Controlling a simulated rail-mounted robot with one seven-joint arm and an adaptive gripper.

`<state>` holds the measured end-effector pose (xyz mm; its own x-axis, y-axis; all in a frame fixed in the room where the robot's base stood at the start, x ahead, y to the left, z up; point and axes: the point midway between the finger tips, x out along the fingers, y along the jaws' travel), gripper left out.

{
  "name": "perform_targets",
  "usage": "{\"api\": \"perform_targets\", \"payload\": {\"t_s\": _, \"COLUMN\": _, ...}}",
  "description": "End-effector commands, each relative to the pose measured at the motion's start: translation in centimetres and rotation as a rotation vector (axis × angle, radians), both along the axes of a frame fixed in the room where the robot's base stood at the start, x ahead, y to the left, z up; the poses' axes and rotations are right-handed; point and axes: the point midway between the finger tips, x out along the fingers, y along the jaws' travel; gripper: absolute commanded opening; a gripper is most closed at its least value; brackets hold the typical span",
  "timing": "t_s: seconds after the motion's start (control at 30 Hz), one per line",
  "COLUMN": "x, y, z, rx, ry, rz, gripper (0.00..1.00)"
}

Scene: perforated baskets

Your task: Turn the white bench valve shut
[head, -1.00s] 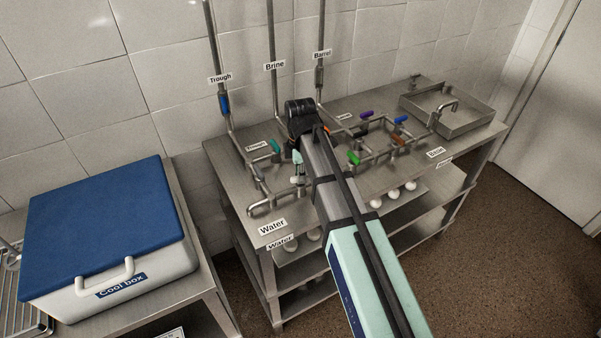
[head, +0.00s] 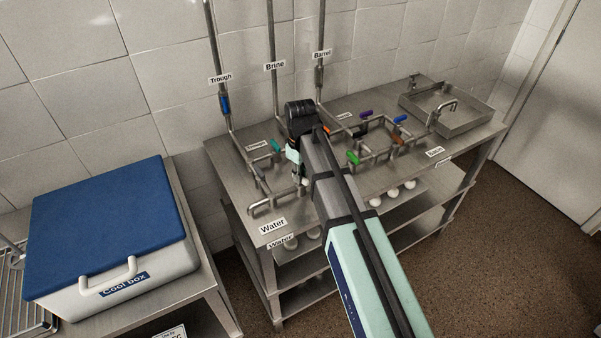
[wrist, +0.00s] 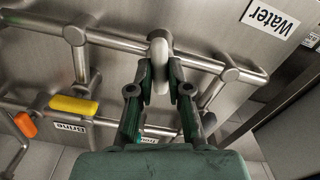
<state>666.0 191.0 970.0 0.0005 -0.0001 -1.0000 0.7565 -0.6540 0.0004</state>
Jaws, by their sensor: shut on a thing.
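The white bench valve (wrist: 160,62) shows in the wrist view as a rounded white handle on a steel pipe. The handle lies roughly crosswise to the pipe in that view. My gripper (wrist: 160,82) has its two dark green fingers closed on either side of the handle. In the head view my gripper (head: 300,177) is low over the left part of the steel bench, behind the Water label (head: 272,226). My arm and gripper hide most of the valve there.
Close by are a teal handle (head: 276,146) and pipework; to the right are purple (head: 366,114), blue (head: 400,119), green (head: 353,158) and orange-brown (head: 398,141) handles. In the wrist view a yellow handle (wrist: 74,105) is near. A cool box (head: 110,235) stands at left.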

Motion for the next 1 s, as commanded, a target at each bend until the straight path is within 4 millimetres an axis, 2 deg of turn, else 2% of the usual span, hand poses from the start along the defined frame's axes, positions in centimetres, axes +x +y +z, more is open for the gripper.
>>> {"api": "perform_targets", "payload": {"t_s": 0.4, "x": -0.1, "y": -0.03, "z": -0.09, "rx": -0.001, "ry": 0.002, "rz": -0.268, "gripper": 0.0}}
{"api": "perform_targets", "payload": {"t_s": 1.0, "x": -0.12, "y": -0.04, "z": -0.12, "rx": -0.001, "ry": 0.002, "rz": -0.337, "gripper": 0.0}}
